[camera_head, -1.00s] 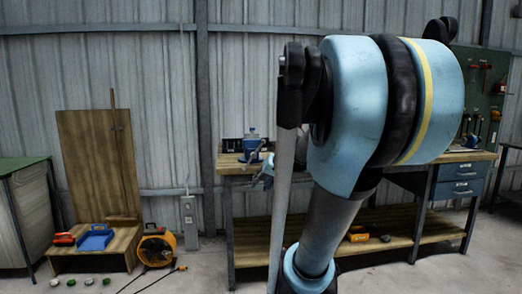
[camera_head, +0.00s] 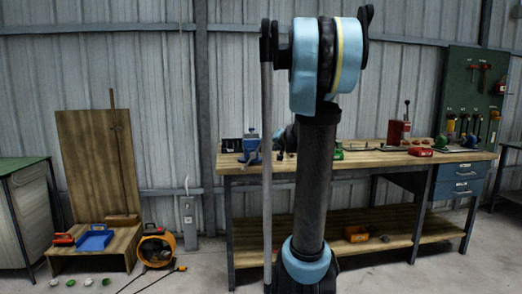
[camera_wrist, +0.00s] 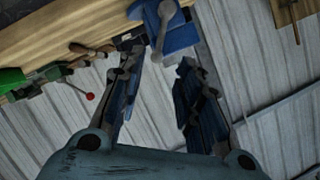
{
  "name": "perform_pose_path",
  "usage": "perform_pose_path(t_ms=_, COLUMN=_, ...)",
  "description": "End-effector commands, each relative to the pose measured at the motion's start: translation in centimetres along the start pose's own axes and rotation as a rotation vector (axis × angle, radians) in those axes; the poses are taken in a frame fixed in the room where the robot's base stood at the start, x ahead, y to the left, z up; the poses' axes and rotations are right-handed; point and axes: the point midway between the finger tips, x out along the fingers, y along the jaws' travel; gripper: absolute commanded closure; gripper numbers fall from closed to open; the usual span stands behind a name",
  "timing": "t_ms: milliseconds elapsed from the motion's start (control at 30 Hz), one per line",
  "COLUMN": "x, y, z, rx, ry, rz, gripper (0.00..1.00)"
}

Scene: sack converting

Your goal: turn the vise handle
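The handle's lower end lies near the gap between the fingertips. My gripper (camera_wrist: 160,62) is open, with its two dark fingers well apart and nothing held between them. I cannot tell the depth between handle and fingers. In the head view my gripper is mostly hidden behind the arm.
In the wrist view, a red-knobbed lever (camera_wrist: 90,97) and a green item (camera_wrist: 12,79) lie left of the fingers. An orange fan (camera_head: 155,249) stands on the floor.

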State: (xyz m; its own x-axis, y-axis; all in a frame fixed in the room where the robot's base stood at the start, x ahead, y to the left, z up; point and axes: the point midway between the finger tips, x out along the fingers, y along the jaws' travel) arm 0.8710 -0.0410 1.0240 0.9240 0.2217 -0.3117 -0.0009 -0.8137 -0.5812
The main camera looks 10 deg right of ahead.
Motion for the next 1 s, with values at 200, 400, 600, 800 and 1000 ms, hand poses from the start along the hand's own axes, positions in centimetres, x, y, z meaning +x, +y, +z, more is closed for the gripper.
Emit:
perform_pose_path(t_ms=200, x=2.8, y=-0.1, z=0.0, rx=-0.001, ry=-0.002, rz=-0.001, gripper=0.68)
perform_pose_path(t_ms=400, x=5.3, y=-0.1, z=0.1, rx=0.0, ry=-0.002, rz=-0.001, gripper=0.68)
perform_pose_path(t_ms=600, x=7.9, y=-0.1, z=0.1, rx=0.0, ry=-0.001, rz=-0.001, gripper=0.68)
perform_pose_path(t_ms=800, x=10.5, y=0.0, z=0.0, rx=0.0, ry=-0.002, rz=-0.001, gripper=0.68)
perform_pose_path(t_ms=1000, x=12.6, y=0.0, z=0.0, rx=0.0, ry=-0.001, rz=0.0, gripper=0.68)
